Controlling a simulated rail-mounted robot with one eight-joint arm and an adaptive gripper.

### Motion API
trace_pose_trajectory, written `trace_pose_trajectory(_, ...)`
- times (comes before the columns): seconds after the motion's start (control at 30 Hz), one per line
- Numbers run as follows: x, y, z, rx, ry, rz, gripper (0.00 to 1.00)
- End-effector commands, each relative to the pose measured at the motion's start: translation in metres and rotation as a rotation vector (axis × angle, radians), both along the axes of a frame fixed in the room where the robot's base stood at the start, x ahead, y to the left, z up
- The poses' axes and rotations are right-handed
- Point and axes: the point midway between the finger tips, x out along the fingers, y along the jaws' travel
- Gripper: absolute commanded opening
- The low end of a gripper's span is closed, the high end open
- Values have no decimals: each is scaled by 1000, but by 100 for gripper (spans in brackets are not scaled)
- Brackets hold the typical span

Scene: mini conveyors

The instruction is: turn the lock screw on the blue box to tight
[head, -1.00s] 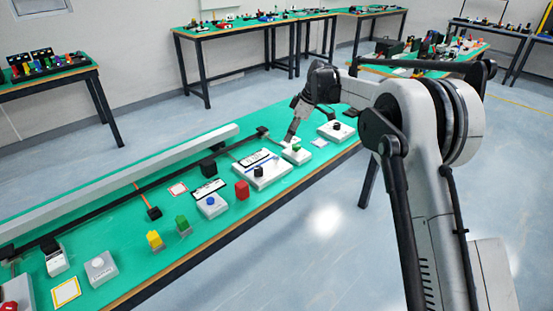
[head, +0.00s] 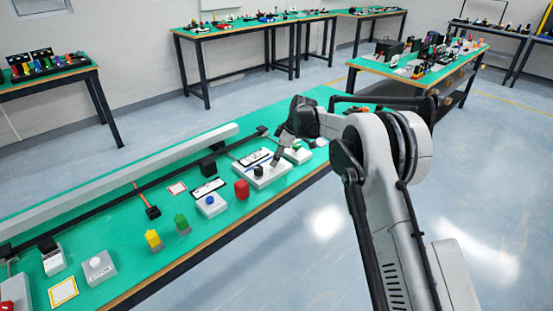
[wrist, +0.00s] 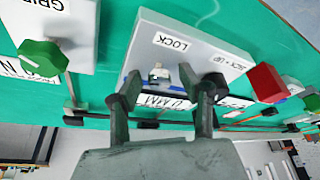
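The box with the LOCK label (wrist: 185,50) is pale grey-white in the wrist view, with a thin blue stripe along one edge; no fully blue box shows. A small metallic screw (wrist: 159,74) stands beside the LOCK label. A dark round knob (wrist: 215,84) sits by the "JACK = UP" label. My gripper (wrist: 170,84) is open and empty, with one finger on each side of the screw in the picture; contact cannot be told. In the head view my gripper (head: 276,163) is over the white lock box (head: 264,181), hiding part of it.
A box with a green knob (wrist: 44,56) is at the left of the wrist view. A red block (wrist: 266,82) stands right of the lock box, and also shows in the head view (head: 242,189). A box with a blue button (head: 211,201) lies farther along the green table.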

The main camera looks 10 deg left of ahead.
Motion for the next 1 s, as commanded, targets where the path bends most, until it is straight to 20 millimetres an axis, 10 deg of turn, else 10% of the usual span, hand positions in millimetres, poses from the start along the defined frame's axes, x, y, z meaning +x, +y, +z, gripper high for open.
trace_pose_trajectory(0.27,0,0,-1,0,0,0,39)
trace_pose_trajectory(0.57,0,0,-1,0,0,0,0)
trace_pose_trajectory(1.0,0,0,-1,0,-1,-83,0)
